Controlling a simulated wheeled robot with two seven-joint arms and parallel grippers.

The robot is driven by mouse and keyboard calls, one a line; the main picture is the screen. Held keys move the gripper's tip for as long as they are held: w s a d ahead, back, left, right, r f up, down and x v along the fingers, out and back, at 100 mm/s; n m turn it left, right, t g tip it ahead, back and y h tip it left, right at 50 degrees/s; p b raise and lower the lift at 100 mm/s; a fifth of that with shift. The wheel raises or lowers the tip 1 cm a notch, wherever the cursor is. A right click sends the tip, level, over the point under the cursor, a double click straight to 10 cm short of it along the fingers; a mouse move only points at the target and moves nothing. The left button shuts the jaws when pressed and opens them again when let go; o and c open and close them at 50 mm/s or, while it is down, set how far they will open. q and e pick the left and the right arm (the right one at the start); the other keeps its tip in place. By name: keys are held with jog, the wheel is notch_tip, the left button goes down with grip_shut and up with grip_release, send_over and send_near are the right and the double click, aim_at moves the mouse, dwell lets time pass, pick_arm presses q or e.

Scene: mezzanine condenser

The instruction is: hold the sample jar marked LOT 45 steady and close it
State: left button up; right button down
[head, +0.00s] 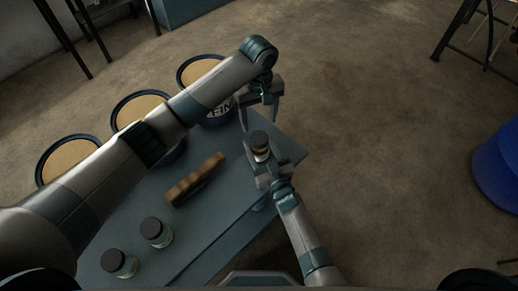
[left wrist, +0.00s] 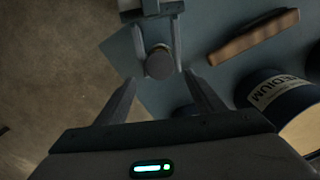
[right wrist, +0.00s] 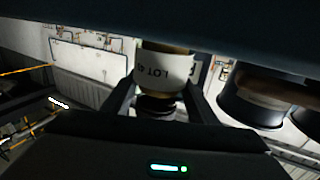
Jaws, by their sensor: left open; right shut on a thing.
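The sample jar (head: 261,152) has a dark round lid (head: 258,139) on its top and a pale label that reads "LOT 4" in the right wrist view (right wrist: 162,70); the rest of the marking is cut off. My right gripper (head: 266,165) is shut on the jar's body and holds it upright near the table's right corner. My left gripper (head: 262,103) is open and empty, above and beyond the jar. In the left wrist view the lid (left wrist: 159,63) lies just ahead, between the lines of the open fingers. I cannot tell how tight the lid sits.
Two other dark-lidded jars (head: 119,263) (head: 156,232) stand on the grey-blue table (head: 222,216). A brown wooden piece (head: 195,178) lies mid-table. Three tan-topped drums (head: 70,160) line the far side, partly behind my left arm. A blue barrel (head: 498,165) stands at the right.

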aim_at(259, 137)
pick_arm(q)
jog(key=shift+f, duration=3.95)
jog(key=c, duration=1.1)
jog(key=shift+c, duration=0.2)
